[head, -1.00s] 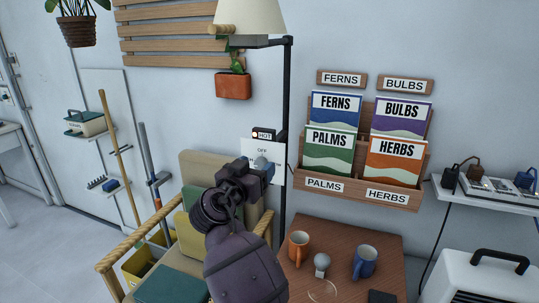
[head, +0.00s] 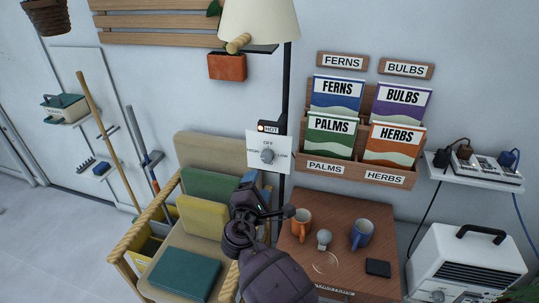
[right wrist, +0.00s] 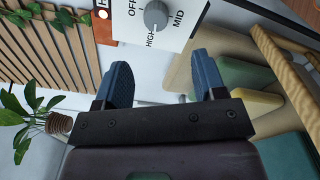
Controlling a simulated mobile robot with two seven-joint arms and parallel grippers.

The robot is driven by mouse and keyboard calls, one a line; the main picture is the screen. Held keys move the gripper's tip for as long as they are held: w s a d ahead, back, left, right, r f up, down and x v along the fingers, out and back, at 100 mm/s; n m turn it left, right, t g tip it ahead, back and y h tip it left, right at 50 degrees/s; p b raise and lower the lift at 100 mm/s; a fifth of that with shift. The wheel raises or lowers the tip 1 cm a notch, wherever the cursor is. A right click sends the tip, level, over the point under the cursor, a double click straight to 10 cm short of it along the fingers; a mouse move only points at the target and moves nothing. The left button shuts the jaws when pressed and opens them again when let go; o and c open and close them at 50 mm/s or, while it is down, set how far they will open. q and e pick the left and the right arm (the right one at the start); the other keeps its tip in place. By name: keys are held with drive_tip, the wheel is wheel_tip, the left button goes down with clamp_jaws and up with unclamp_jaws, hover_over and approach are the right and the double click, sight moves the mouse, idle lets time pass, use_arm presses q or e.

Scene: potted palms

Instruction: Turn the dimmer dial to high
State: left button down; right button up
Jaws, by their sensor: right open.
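The dimmer dial (head: 267,156) is a grey knob on a white plate (head: 255,141) on the wall, with OFF above it, HIGH at left and LOW at right. In the right wrist view the dial (right wrist: 156,15) is at the top edge, near the labels OFF, HIGH and MID. A small pale mark on its rim seems to face HIGH, but it is too small to be sure. My right gripper (head: 250,180) is below and left of the dial, apart from it. Its blue fingers are open and empty in the right wrist view (right wrist: 163,70). My left gripper is out of view.
A lamp pole (head: 285,100) stands beside the plate, with a HOT sign (head: 270,128) above. A cushioned chair (head: 207,150) is below left. A wooden table (head: 340,208) with two mugs and a bulb is right. A seed-packet rack (head: 345,170) hangs on the wall.

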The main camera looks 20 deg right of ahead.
sight(265, 159)
drive_tip(key=w+d+n+b, duration=0.1)
drive_tip(key=w, duration=0.1)
drive_tip(key=w+d+n, duration=0.1)
drive_tip(key=w+d, duration=0.1)
drive_tip(key=w, duration=0.1)
drive_tip(key=w+d+n+b, duration=0.1)
drive_tip(key=w, duration=0.2)
drive_tip(key=shift+w+d+b, duration=0.1)
drive_tip(key=shift+d+b, duration=0.15)
drive_tip(key=shift+b, duration=0.05)
drive_tip(key=shift+w+d+r, duration=0.15)
drive_tip(key=shift+w+d, duration=0.2)
drive_tip(key=shift+w, duration=0.3)
drive_tip(key=c, duration=0.9)
drive_tip(key=shift+m+b, duration=0.3)
drive_tip(key=shift+b, duration=0.55)
drive_tip(key=shift+t, duration=0.3)
drive_tip(key=shift+m, duration=0.3)
